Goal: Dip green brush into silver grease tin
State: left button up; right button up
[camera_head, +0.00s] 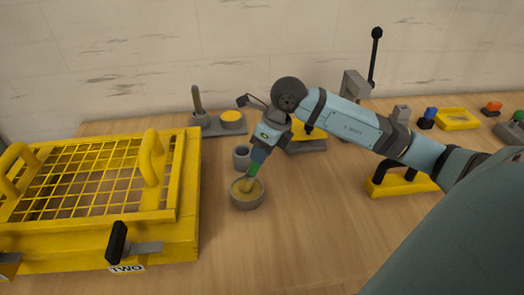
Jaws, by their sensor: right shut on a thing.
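The green brush (253,169) is in my right gripper (258,154), which is shut on it. The brush points down, and its bristle end (246,184) is inside the mouth of the round silver-grey grease tin (247,203). The tin stands on the wooden table and holds yellowish grease. I cannot tell how deep the bristles sit in the grease. My left gripper is not in view.
A yellow guard cage (190,225) with a mesh top and black latch fills the left. A grey fixture with a yellow disc (232,118) is farther back. The front middle table (255,255) is clear.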

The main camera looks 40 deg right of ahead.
dwell(0.4)
jog(key=shift+r+p, duration=0.4)
jog(key=shift+r, duration=0.1)
jog(key=shift+r+p, duration=1.7)
jog(key=shift+r, duration=1.3)
